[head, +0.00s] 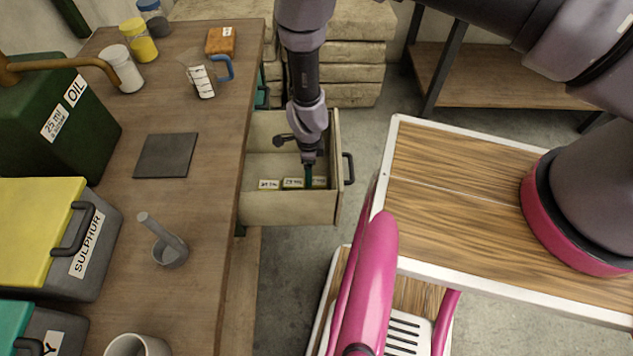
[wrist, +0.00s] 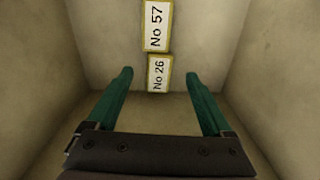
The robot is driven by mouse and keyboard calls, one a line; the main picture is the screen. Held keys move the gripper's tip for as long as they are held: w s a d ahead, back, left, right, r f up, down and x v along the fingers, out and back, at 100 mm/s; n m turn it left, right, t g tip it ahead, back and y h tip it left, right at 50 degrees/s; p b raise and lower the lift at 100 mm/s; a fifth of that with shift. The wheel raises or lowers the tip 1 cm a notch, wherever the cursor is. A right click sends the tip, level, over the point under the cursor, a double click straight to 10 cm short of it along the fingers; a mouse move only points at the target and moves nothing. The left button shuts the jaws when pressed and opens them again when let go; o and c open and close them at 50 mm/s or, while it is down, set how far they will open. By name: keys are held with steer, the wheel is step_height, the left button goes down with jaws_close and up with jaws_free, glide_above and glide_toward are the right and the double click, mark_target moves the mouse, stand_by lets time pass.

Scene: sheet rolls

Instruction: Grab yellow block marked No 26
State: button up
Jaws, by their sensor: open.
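The yellow block marked No 26 (wrist: 159,74) shows in the wrist view as a white label with a thin yellow edge, label side toward the camera. It lies on the bottom of the open drawer (head: 290,208). My gripper (wrist: 159,77) is open and empty, with one teal finger on each side of this block in the picture; I cannot tell how far above it the fingertips are. A block marked No 57 (wrist: 158,25) lies end to end with it. In the head view my gripper (head: 309,178) reaches down into the drawer, partly covering the labelled blocks.
The drawer walls surround my gripper, with a dark handle (head: 348,168) outside. Bare drawer floor shows around the blocks.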

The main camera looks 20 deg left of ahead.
mark_target(317, 183)
step_height(317, 183, down, 5)
steer(key=shift+a+f, duration=0.1)
steer(key=shift+c, duration=0.3)
jaws_close()
